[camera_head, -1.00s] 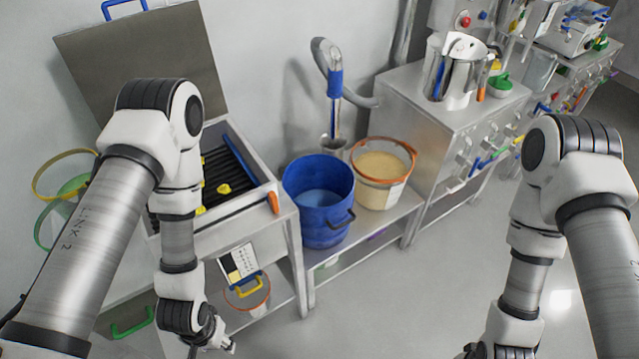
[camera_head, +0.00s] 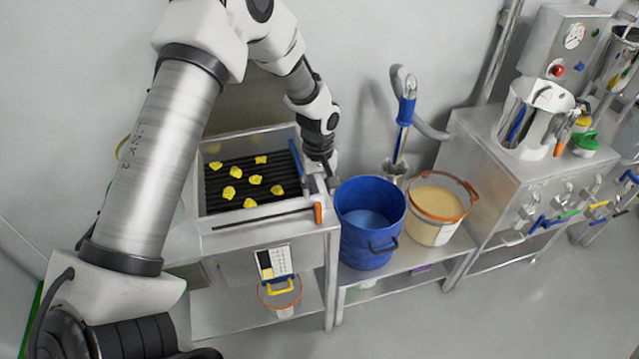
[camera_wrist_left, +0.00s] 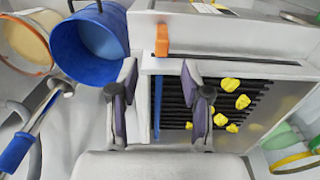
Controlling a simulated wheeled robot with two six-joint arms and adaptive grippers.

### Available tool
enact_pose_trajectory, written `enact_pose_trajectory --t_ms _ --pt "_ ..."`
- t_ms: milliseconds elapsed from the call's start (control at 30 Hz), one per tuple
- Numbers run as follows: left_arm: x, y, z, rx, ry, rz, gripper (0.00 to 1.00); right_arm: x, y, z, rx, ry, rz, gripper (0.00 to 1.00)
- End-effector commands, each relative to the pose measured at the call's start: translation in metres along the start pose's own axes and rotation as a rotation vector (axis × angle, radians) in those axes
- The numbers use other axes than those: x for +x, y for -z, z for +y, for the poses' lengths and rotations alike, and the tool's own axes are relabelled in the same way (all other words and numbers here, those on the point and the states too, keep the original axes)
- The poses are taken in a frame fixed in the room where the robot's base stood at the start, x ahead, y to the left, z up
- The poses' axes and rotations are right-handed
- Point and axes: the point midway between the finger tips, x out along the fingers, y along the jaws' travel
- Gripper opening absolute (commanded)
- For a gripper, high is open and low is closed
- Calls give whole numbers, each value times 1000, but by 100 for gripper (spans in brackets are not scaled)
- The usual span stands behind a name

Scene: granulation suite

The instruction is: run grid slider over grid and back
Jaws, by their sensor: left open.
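The grid (camera_head: 232,190) is a row of dark bars in an open metal box, with several yellow lumps on it; it also shows in the left wrist view (camera_wrist_left: 178,122). A thin blue bar (camera_head: 296,160) lies along the grid's right side. An orange handle (camera_head: 318,213) sits at the right end of a dark slot in the box's front rim. I cannot tell for sure which of these is the grid slider. My left gripper (camera_head: 325,175) is open above the box's right edge. In the left wrist view the blue bar (camera_wrist_left: 157,108) appears between its spread fingers. My right gripper is out of view.
A blue bucket (camera_head: 368,232) and a tub with an orange rim (camera_head: 437,215) stand close to the right of the box. A scoop with a blue handle (camera_head: 405,112) stands behind them. A steel cabinet (camera_head: 500,175) is farther right. The floor in front is clear.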

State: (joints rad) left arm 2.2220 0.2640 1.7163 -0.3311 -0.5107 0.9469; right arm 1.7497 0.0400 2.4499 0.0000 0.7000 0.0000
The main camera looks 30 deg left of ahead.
Motion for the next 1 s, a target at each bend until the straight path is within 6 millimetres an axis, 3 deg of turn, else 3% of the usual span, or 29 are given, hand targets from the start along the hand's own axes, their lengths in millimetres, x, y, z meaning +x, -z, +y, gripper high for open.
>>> enact_pose_trajectory --t_ms 333,667,800,1000 --pt "59 -1 -1 2 2 -3 48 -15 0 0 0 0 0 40" --pt "68 -1 0 3 0 -1 48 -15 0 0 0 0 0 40" --pt "68 -1 0 3 0 -2 0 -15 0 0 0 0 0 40" --pt "68 -1 -1 3 0 -2 0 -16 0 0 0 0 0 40"
